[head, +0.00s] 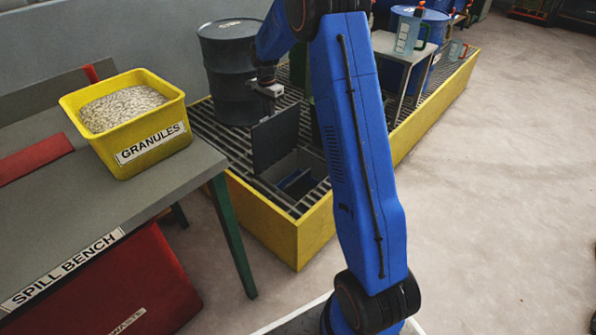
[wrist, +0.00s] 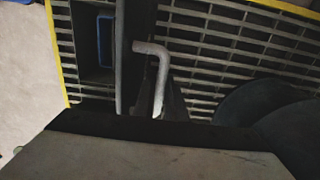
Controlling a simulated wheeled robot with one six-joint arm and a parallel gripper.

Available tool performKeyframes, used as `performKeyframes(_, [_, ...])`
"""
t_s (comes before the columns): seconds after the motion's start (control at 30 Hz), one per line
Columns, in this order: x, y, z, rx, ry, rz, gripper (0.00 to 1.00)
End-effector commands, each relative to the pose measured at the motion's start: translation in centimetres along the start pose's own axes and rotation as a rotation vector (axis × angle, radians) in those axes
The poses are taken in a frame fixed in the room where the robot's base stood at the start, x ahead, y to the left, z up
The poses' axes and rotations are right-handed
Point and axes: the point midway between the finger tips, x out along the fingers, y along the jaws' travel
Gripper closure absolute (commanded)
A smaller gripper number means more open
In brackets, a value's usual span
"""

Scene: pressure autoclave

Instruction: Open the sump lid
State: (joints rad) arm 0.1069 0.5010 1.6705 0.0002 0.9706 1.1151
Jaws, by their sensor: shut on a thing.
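The sump lid (head: 275,138) is a dark flat plate standing up steeply from the grating, beside the uncovered sump opening (head: 298,175). In the wrist view the lid (wrist: 124,60) shows nearly edge-on, with a grey bent handle (wrist: 158,70) on its right side. The opening (wrist: 93,62) is to its left, with something blue inside. My gripper (head: 266,91) is at the top of the raised lid, shut on the handle. The gripped end of the handle is hidden behind my gripper in the wrist view.
A black drum (head: 228,75) stands on the grating close behind my gripper. The yellow-rimmed bund (head: 300,240) surrounds the grating. The spill bench (head: 190,172) with a yellow granules bin (head: 135,150) is at left. A small table (head: 395,50) stands at right. The floor at right is clear.

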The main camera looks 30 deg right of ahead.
Motion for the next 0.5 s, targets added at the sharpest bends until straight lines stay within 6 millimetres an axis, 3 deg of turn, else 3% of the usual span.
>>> performKeyframes(0.27, [0.0,-0.2,0.0,0.0,0.0,-0.001,1.0])
performKeyframes(0.5, [0.3,-1.6,0.0,-0.001,0.0,-0.001,1.0])
